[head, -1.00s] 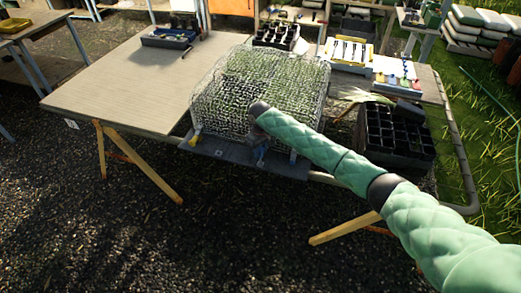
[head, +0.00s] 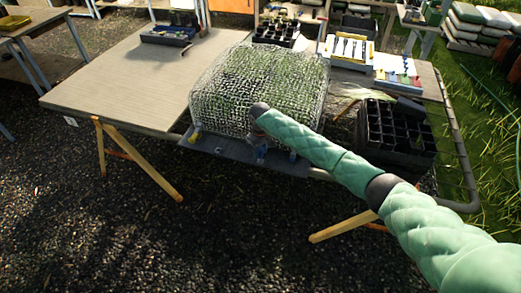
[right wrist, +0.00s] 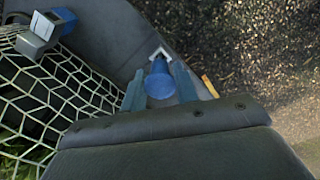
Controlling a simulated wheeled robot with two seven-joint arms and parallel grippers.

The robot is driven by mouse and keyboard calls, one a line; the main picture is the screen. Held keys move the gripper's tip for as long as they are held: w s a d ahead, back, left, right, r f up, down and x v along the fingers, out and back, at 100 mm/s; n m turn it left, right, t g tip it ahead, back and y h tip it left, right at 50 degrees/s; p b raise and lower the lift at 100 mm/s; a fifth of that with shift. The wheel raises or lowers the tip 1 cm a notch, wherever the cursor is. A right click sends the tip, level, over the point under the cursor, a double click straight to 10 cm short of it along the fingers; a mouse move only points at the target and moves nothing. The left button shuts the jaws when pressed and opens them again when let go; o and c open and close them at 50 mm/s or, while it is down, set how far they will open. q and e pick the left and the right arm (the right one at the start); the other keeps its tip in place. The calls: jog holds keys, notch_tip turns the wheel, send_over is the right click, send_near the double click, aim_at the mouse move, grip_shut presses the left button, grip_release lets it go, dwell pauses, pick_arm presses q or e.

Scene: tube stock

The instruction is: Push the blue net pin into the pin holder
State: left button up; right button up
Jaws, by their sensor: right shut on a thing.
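The blue net pin (right wrist: 161,84) is between the two fingers of my right gripper (right wrist: 160,92) in the right wrist view, its round head toward the camera. The gripper is shut on it. A pale square pin holder (right wrist: 159,53) shows just beyond the pin, in line with it; I cannot tell how far the pin is inside. In the head view my right gripper (head: 261,152) is at the front edge of the netted tray, and the pin is too small to make out clearly. The white net (head: 235,85) covers green seedlings. My left gripper is not in view.
Another blue-and-grey fitting (right wrist: 48,33) sits at the net's edge. A yellow pin (head: 194,136) is at the tray's front left corner. Black pot trays (head: 395,135) stand to the right.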

jog(key=shift+f+b, duration=0.35)
jog(key=shift+f, duration=0.7)
jog(key=o, duration=1.9)
jog(key=shift+r, duration=0.25)
jog(key=shift+r+p, duration=1)
jog(key=shift+p, duration=0.05)
jog(key=shift+r, duration=0.1)
jog(key=shift+r+p, duration=2.35)
jog(key=shift+r, duration=0.4)
